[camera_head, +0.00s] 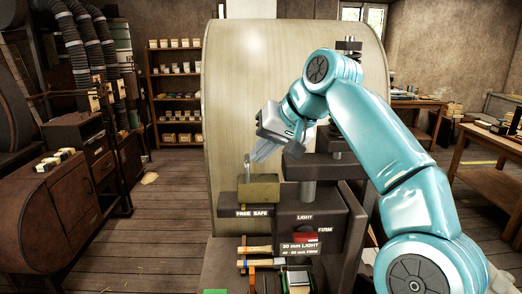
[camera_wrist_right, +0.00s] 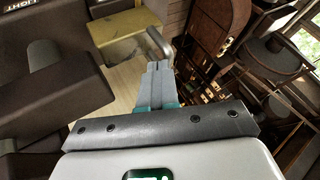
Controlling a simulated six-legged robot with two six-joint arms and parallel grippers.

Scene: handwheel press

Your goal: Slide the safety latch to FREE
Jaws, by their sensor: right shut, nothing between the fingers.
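The safety latch (camera_head: 258,191) is a dull yellow block with an upright metal pin (camera_head: 247,166), mounted on the dark press above the FREE and SAFE labels (camera_head: 252,213). FREE is on the left, SAFE on the right. My right gripper (camera_head: 258,157) is shut and empty, with its fingers pointing down-left just right of the pin's upper part. I cannot tell whether the fingers touch the pin. My left gripper is not in view.
A press column (camera_head: 308,190) stands right of the latch, below my right arm. A red selector (camera_head: 305,236) sits under the LIGHT label. Hammers (camera_head: 255,250) lie on the lower shelf. The space left of the latch is clear.

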